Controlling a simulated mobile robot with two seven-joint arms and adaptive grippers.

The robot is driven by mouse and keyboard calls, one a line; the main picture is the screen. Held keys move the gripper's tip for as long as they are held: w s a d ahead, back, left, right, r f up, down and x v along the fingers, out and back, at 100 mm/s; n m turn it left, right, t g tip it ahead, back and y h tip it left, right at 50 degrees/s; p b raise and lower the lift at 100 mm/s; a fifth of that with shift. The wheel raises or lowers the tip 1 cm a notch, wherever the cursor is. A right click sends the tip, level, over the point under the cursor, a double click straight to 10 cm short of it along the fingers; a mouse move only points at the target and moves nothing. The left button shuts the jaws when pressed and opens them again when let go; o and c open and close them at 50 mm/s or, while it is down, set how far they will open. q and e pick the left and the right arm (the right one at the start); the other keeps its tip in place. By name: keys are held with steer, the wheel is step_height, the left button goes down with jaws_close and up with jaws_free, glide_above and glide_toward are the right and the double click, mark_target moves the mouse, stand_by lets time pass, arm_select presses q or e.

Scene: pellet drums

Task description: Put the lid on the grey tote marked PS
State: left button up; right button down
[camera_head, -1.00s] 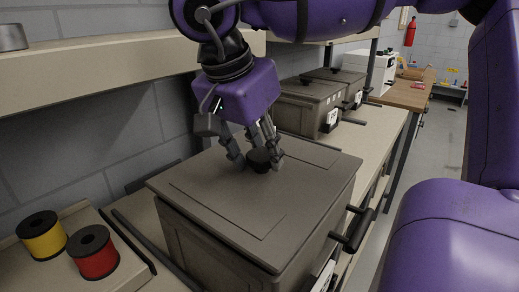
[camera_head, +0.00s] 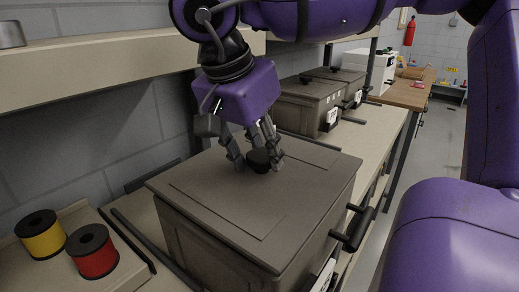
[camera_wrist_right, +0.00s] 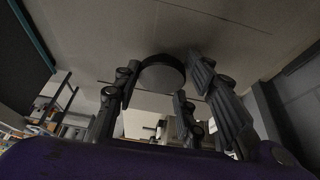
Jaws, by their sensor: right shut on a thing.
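The grey tote (camera_head: 225,250) stands on the bench in the front of the head view. Its lid (camera_head: 215,205) lies flat over the tote's top, with a round black knob (camera_head: 258,160) in its middle. My right gripper (camera_head: 256,162) is shut on the knob from above; the right wrist view shows its fingers around the knob (camera_wrist_right: 162,73) under the lid's surface (camera_wrist_right: 120,35). The tote's label is seen only at a sharp angle at the lower right, and I cannot read it. My left gripper is not in view.
A yellow spool (camera_head: 41,236) and a red spool (camera_head: 93,252) stand at the left. Two more lidded grey totes (camera_head: 305,108) stand farther back along the bench (camera_head: 365,135). A shelf (camera_head: 110,75) runs above at the left. A black handle (camera_head: 352,232) sticks out at the tote's right side.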

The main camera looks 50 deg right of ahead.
mark_target(260, 157)
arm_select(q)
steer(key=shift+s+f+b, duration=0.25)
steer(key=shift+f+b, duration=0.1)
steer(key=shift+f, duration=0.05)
arm_select(e)
steer(key=shift+f, duration=0.65)
steer(key=shift+f, duration=0.1)
steer(key=c, duration=1)
jaws_free()
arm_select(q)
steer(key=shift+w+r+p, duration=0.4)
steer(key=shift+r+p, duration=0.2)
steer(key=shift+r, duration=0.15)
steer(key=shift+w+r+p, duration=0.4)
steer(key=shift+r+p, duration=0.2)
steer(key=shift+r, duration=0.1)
arm_select(e)
steer(key=shift+r, duration=3.05)
